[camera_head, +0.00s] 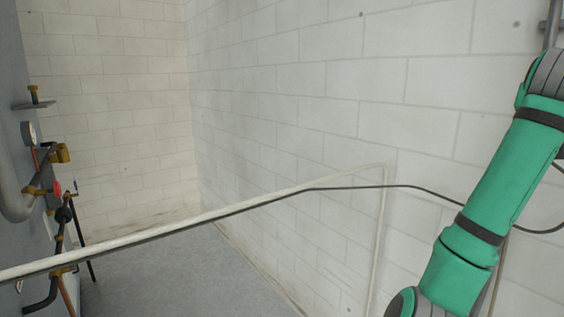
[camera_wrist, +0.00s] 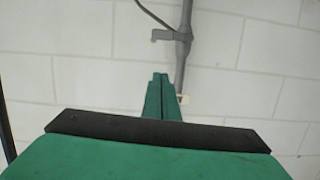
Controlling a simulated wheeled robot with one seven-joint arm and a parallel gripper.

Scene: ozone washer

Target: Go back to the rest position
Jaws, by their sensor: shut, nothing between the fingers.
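My gripper (camera_wrist: 162,97) shows in the wrist view. Its two green fingers are together at the middle, with nothing between them, in front of a white block wall. A grey vertical pipe (camera_wrist: 183,62) with a bracket shows behind the fingertips; I cannot tell how far off it is. In the head view my green arm crosses the right side, and the gripper is out of that view.
At the left of the head view a grey panel carries a gauge (camera_head: 28,132), brass valves (camera_head: 60,153) and pipes. A pale rail (camera_head: 190,222) with a dark cable crosses in front. White block walls (camera_head: 330,90) stand behind. The grey floor (camera_head: 180,275) is bare.

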